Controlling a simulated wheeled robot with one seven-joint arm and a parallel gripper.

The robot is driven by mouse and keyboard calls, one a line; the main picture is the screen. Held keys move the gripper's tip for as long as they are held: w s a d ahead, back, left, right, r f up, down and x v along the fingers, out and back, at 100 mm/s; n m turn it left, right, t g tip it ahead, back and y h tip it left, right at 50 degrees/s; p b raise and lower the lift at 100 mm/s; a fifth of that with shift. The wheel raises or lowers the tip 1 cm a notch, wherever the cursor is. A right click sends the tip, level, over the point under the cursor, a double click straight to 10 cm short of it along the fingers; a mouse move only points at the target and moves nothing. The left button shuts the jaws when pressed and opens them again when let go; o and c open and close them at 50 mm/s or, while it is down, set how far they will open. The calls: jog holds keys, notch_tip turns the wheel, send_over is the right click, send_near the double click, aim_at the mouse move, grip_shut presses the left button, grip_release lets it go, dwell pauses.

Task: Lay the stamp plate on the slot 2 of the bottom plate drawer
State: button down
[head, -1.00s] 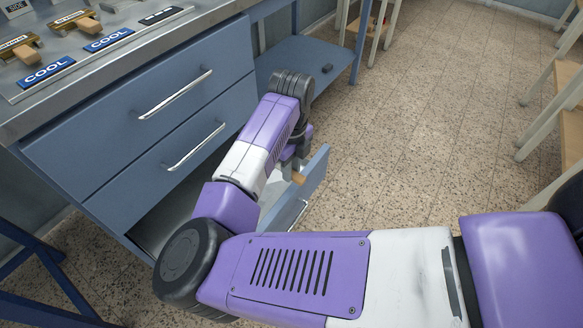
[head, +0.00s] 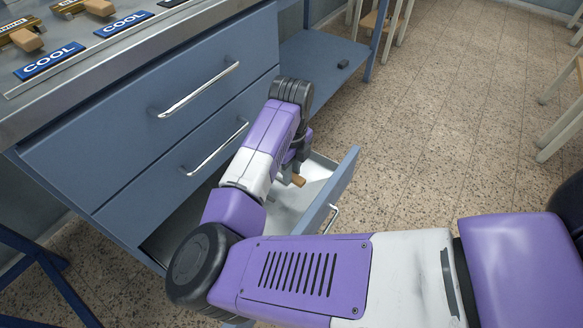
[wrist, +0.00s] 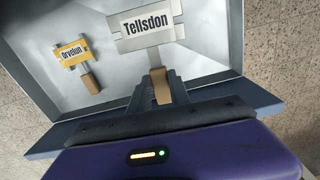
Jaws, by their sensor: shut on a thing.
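The stamp plate is a pale grey plate marked "Tellsdon" (wrist: 146,27) with a wooden handle (wrist: 160,86). My gripper (wrist: 161,84) is shut on that handle, and the plate extends ahead of it over the open bottom drawer (wrist: 60,112). In the head view my gripper (head: 294,174) points down into the drawer, with the tan handle end (head: 299,181) showing and the plate hidden. A yellow "Orvelun" plate (wrist: 73,52) with its own wooden handle lies in the drawer to the left. I cannot make out slot marks, or whether the held plate touches the drawer floor.
The drawer front (head: 334,192) with its handle stands out to the right of my gripper. Two closed drawers (head: 195,100) are above, under a worktop holding blue "COOL" signs (head: 50,61) and stamp tools. Speckled floor to the right is open, with wooden legs at the edge.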

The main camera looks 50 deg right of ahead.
jog(key=f+b, duration=0.1)
jog(key=f, duration=0.1)
jog(key=f+b, duration=0.3)
jog(key=f, duration=0.2)
jog(key=shift+w+f, duration=0.1)
jog(key=shift+w, duration=0.15)
jog(key=shift+f+b, duration=0.8)
jog(key=shift+f, duration=1.2)
jog(key=c, duration=1.1)
grip_release()
